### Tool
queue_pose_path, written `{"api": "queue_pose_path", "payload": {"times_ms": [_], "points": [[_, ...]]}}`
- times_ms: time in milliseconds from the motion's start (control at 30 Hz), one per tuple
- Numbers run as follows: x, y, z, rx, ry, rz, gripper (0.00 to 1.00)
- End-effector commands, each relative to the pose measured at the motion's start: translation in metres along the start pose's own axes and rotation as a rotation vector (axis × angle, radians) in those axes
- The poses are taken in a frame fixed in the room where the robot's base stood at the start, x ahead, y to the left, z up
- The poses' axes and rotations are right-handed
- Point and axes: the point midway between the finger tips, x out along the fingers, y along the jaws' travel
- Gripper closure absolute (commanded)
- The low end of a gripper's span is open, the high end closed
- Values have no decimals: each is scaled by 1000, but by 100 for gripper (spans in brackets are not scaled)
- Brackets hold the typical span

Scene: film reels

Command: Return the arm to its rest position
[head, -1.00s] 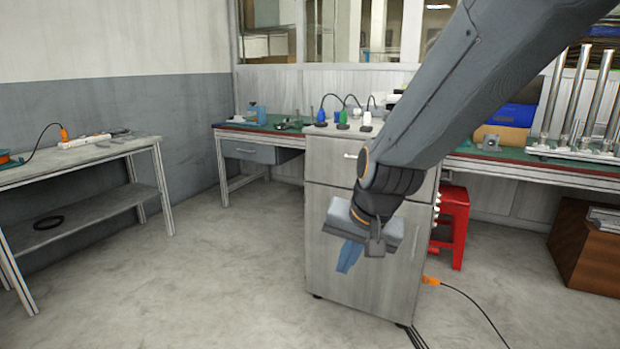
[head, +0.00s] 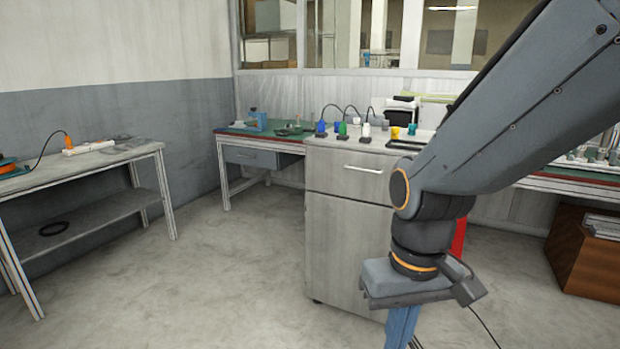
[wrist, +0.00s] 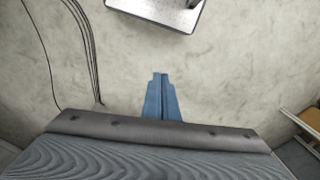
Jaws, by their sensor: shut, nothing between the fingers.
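My gripper (head: 402,330) hangs from my arm at the lower right of the head view, in front of the grey cabinet (head: 345,225). Its blue fingers point down, and their tips are cut off by the bottom edge there. In the wrist view the fingers (wrist: 161,78) lie together above bare floor, with nothing between them. My arm comes in from the upper right and covers part of the cabinet and the bench behind it.
A metal workbench (head: 100,160) with a power strip (head: 88,147) stands at the left. A green-topped bench (head: 235,131) runs along the back. A wooden box (head: 580,250) stands at the right. Cables (wrist: 85,40) lie on the floor. The floor at left centre is clear.

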Motion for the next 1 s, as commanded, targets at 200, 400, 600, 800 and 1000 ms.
{"api": "queue_pose_path", "payload": {"times_ms": [200,400,600,800,1000], "points": [[-33,22,6,69,-5,14,100],[-56,45,12,133,-6,26,100],[-66,56,15,167,-4,33,100],[-65,59,15,173,-4,34,100],[-65,59,15,173,-4,34,100]]}}
